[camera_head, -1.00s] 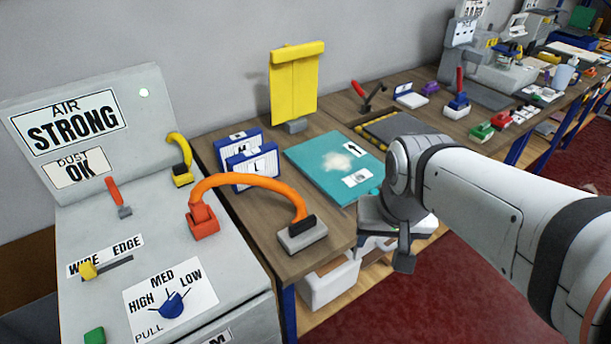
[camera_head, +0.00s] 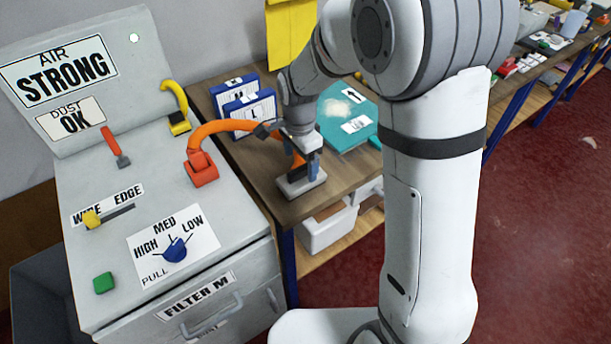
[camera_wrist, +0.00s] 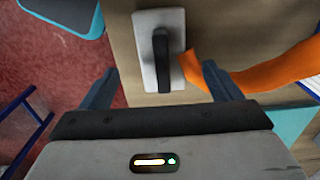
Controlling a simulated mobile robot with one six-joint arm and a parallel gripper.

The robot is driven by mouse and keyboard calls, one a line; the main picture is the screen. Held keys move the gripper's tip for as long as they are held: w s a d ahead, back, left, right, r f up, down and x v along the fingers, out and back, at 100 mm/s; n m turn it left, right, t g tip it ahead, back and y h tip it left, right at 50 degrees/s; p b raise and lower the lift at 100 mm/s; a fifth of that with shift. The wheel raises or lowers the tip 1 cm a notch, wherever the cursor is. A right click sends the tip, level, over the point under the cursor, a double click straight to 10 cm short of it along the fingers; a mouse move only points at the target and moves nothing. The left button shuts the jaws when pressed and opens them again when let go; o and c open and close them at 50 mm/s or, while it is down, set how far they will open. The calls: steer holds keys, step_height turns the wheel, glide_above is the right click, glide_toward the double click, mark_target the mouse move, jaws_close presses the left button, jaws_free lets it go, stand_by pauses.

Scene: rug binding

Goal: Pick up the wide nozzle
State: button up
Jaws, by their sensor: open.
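The wide nozzle (camera_head: 303,184) is a flat grey plate at the front left corner of the wooden bench, joined to an orange hose (camera_head: 225,127). In the wrist view the nozzle (camera_wrist: 148,72) shows its black upright grip (camera_wrist: 161,62) with the hose (camera_wrist: 255,75) meeting it from the right. My gripper (camera_head: 306,163) is over the nozzle, pointing down. In the wrist view my gripper (camera_wrist: 160,75) is open, with one finger on each side of the black grip and nothing held. In the head view my gripper hides part of the grip and hose end.
The grey machine (camera_head: 130,240) with switches stands left of the bench. Two blue-framed filters (camera_head: 248,108) stand behind the hose. A teal mat (camera_head: 340,133) lies to the right. A white bin (camera_head: 328,228) sits on the shelf below.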

mark_target(301, 167)
steer(key=f, duration=0.4)
steer(key=f+p, duration=0.1)
steer(key=f, duration=0.1)
steer(key=shift+w+d, duration=0.1)
steer(key=shift+w, duration=0.25)
steer(key=shift+c, duration=0.3)
steer(key=c, duration=1.2)
